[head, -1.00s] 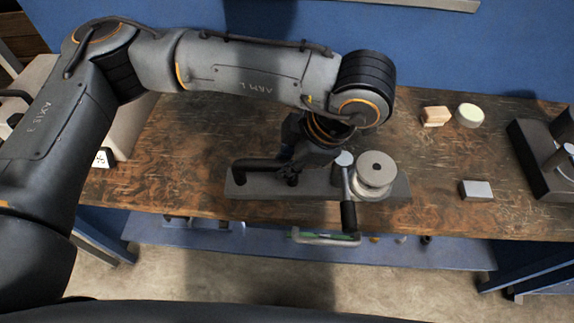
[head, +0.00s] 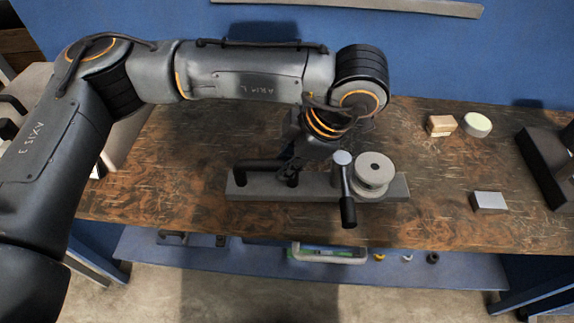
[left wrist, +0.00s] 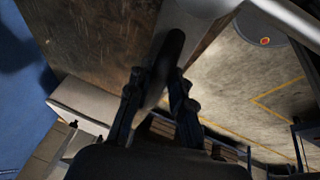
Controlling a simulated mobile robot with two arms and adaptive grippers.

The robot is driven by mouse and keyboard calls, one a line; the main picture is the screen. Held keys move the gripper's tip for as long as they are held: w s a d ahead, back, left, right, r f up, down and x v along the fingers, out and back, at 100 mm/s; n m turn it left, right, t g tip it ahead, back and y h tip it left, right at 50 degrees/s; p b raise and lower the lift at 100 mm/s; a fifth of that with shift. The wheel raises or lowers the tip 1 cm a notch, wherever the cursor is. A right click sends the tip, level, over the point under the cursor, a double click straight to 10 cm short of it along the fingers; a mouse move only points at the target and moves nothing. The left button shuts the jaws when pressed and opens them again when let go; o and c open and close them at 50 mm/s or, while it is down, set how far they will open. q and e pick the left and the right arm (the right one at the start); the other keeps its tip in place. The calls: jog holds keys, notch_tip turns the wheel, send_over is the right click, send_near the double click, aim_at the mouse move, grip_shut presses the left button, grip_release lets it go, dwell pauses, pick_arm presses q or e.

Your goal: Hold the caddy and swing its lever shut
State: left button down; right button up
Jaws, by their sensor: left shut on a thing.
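The caddy is a long grey base (head: 320,193) lying along the front of the wooden bench. It has a black bar handle (head: 258,165) on its left part and a round metal spool (head: 375,168) on its right part. Its lever (head: 347,190) has a silver knob at the back and a black grip pointing toward the bench's front edge, just left of the spool. My left gripper (head: 288,172) is shut on the handle at its right end. In the left wrist view the fingers (left wrist: 160,88) close around the dark handle (left wrist: 172,48). My right gripper is not in view.
To the right on the bench (head: 440,220) are a wooden block (head: 441,125), a pale round disc (head: 477,124) and a small grey block (head: 489,202). A dark fixture (head: 550,165) stands at the right edge. The bench between caddy and blocks is clear. A blue shelf (head: 400,272) runs below.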

pick_arm(q)
jog(key=w+f+b, duration=0.4)
jog(key=w+b, duration=0.1)
jog(key=shift+w+a+f, duration=0.2)
jog(key=shift+w+f, duration=0.1)
jog(key=shift+w, duration=0.1)
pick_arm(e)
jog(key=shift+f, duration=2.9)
pick_arm(q)
jog(key=shift+f+b, duration=0.55)
jog(key=shift+b, duration=0.2)
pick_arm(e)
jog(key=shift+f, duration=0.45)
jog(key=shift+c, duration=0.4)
